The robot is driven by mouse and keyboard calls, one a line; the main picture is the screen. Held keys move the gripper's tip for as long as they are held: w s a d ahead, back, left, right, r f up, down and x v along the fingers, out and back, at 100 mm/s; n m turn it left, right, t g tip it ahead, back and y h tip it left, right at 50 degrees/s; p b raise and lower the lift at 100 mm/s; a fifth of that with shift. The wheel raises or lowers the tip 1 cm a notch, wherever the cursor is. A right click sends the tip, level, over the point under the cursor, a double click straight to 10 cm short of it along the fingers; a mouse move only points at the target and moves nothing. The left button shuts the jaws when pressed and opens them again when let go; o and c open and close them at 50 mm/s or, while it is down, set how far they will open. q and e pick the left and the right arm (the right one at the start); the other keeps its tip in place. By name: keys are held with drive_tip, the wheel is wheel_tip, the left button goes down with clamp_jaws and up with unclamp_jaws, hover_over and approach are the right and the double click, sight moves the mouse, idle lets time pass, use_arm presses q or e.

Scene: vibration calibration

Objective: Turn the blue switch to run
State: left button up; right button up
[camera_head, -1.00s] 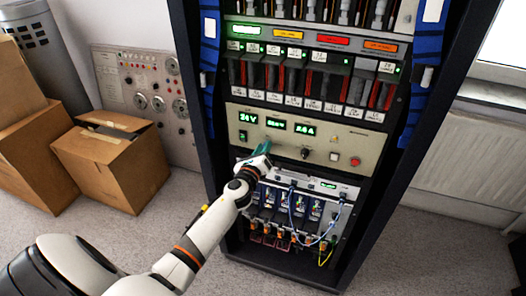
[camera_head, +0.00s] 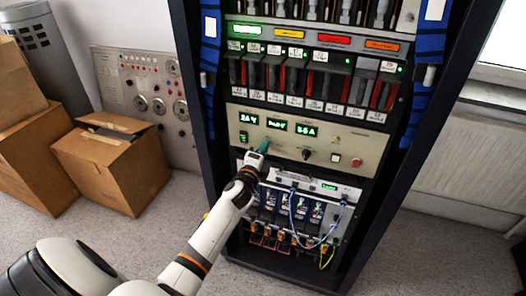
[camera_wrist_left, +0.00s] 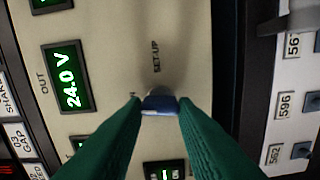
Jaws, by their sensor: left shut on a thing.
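The blue switch (camera_wrist_left: 160,105) is a small knob on the beige control panel (camera_head: 320,153) of the rack. My left gripper (camera_head: 264,146) reaches the panel below its green displays. In the left wrist view, the green fingers of my left gripper (camera_wrist_left: 159,112) are shut on the blue switch, one on each side. A SET-UP label is printed on the panel beside the switch; other labels around it are hidden by the fingers. The head view hides the switch behind the gripper. My right gripper is not in view.
A lit display (camera_wrist_left: 70,77) reads 24.0 V beside the switch. A black knob (camera_head: 307,155) and a red button (camera_head: 356,162) are to the right on the panel. Below it are modules with blue cables (camera_head: 292,215). Cardboard boxes (camera_head: 118,165) stand left of the rack.

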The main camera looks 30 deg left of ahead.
use_arm(q)
drive_tip(key=shift+n, duration=0.7)
drive_tip(key=o, duration=1)
drive_tip(key=v, duration=1.2)
drive_tip(key=shift+f, duration=0.1)
